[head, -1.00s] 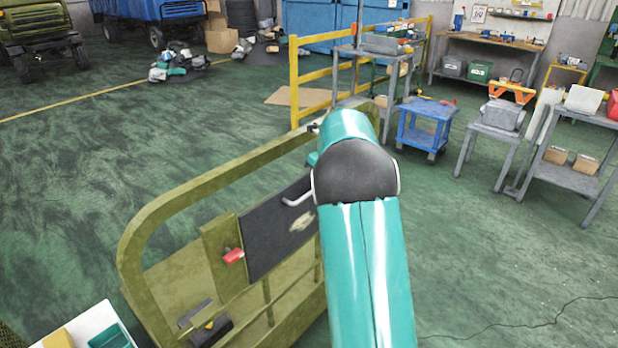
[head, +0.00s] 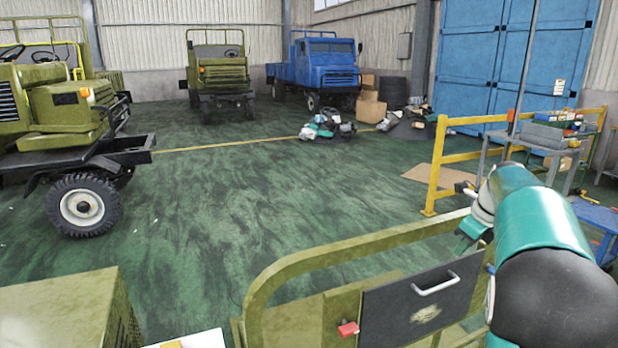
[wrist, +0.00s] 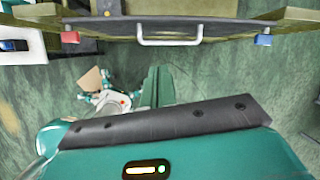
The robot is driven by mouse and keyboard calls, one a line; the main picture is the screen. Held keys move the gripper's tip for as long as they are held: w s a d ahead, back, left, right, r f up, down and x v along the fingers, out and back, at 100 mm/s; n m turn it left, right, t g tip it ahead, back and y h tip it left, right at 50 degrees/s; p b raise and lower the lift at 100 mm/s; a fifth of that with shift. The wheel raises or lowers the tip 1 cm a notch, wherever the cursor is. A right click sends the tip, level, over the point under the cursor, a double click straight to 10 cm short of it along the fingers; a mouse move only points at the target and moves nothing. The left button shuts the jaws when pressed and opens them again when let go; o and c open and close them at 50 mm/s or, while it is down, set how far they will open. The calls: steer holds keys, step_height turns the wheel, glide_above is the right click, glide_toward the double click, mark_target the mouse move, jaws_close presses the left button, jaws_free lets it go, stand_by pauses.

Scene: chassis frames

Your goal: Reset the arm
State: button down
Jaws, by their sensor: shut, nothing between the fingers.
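My teal arm reaches forward from the right edge of the head view, with a black joint nearest the camera. Its far end, with my gripper (head: 468,238), hangs small and partly hidden by the arm just above the olive rail (head: 350,252). The gripper is shut with nothing in it and is apart from the dark panel (head: 385,322). The panel carries a pale handle (head: 436,283), which also shows in the wrist view (wrist: 168,41). A red latch (head: 348,329) sits at its left. In the wrist view teal and black parts of mine fill the bottom.
Green floor (head: 230,205) lies open at the left and middle. A yellow railing (head: 440,165) and a grey cart (head: 550,140) stand at the right. A green truck (head: 60,115) and a blue truck (head: 325,70) stand behind. An olive box (head: 75,310) is at lower left.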

steer(key=s+a+r+n, duration=0.2)
steer(key=s+a+n, duration=0.6)
steer(key=s, duration=0.1)
steer(key=s+a+r+n, duration=0.3)
steer(key=s+a+n, duration=0.5)
steer(key=a, duration=0.1)
steer(key=s+a+f+n+t, duration=0.1)
steer(key=s+a+f+n, duration=0.2)
steer(key=s+n, duration=0.3)
steer(key=s+a+f+n+h, duration=0.1)
steer(key=s+a+f+n, duration=0.3)
steer(key=s+n, duration=0.3)
steer(key=shift+s+a+t, duration=0.15)
steer(key=shift+s+t, duration=0.25)
steer(key=shift+s, duration=0.55)
steer(key=shift+f, duration=0.1)
